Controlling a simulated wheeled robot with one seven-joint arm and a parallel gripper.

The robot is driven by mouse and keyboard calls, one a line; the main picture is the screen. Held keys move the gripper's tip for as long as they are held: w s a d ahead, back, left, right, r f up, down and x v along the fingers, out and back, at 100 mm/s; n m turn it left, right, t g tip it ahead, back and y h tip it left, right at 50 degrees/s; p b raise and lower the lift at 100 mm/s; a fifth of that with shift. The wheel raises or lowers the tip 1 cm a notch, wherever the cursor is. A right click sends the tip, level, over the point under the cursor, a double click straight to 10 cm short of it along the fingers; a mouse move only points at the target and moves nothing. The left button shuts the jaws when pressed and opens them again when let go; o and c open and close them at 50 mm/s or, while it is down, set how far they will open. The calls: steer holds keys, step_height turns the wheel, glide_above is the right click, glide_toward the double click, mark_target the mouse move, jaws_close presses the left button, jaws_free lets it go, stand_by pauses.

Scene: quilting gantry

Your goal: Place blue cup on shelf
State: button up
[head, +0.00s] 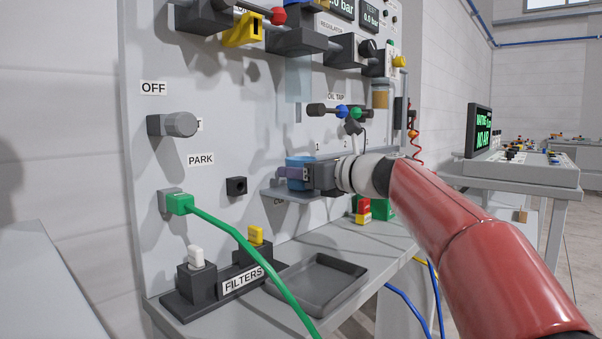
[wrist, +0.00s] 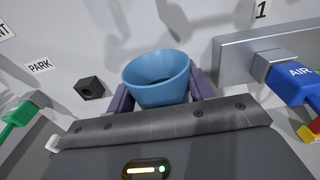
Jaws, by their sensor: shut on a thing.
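The blue cup (head: 297,160) is between the purple fingers of my gripper (head: 294,174), which is shut on it. In the wrist view the cup (wrist: 158,78) shows its open rim, with a finger on either side of it. The grey shelf (head: 272,194) juts from the panel just below the cup and gripper. The cup looks about upright over the shelf. My gripper hides its lower part, so I cannot tell whether it touches the shelf.
A black block (head: 236,187) sticks out of the panel left of the shelf. A green plug (head: 179,203) with a hose hangs at left. A dark tray (head: 318,283) and filter holder (head: 204,284) stand below. Oil tap handles (head: 341,112) are above. A blue AIR connector (wrist: 292,84) is at right.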

steer(key=shift+f, duration=0.2)
steer(key=o, duration=1)
steer(key=shift+f+b, duration=0.15)
steer(key=shift+b, duration=0.35)
steer(key=v, duration=0.8)
steer(key=shift+w, duration=0.15)
